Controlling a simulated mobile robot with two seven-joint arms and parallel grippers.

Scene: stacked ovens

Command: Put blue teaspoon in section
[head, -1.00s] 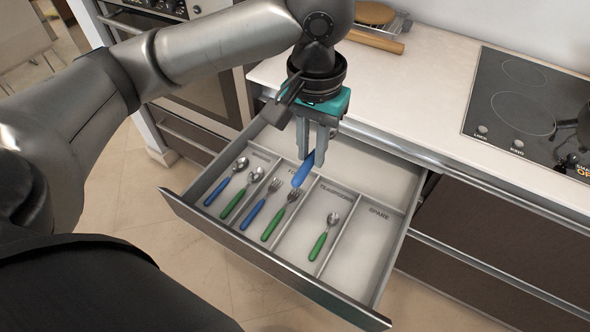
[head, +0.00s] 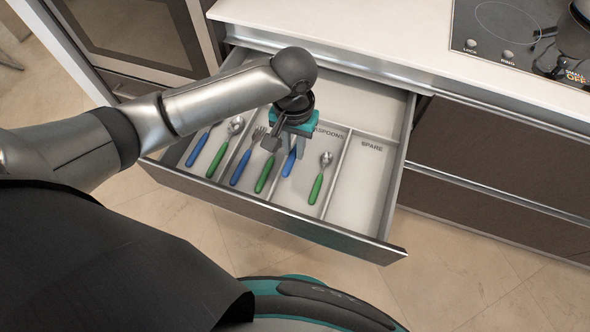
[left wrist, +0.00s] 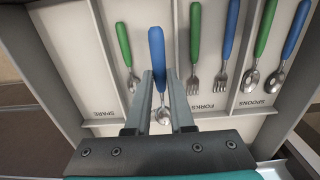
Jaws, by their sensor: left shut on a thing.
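My left gripper (head: 297,148) is shut on the blue teaspoon (head: 289,163) inside the open drawer. In the left wrist view the fingers (left wrist: 160,76) close around the lower handle of the teaspoon (left wrist: 157,48), with its bowl showing between them. The teaspoon lies over the teaspoons section (left wrist: 137,22), close to the divider on the forks side. I cannot tell whether it touches the bottom. A green teaspoon (head: 317,187) lies in that section, apart from it. My right gripper is out of view.
The drawer's spare section (head: 362,185) is empty. Blue and green forks (left wrist: 225,45) and spoons (left wrist: 265,40) lie in their sections. The counter (head: 330,25) overhangs the drawer's back, with a cooktop (head: 500,35) at the right.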

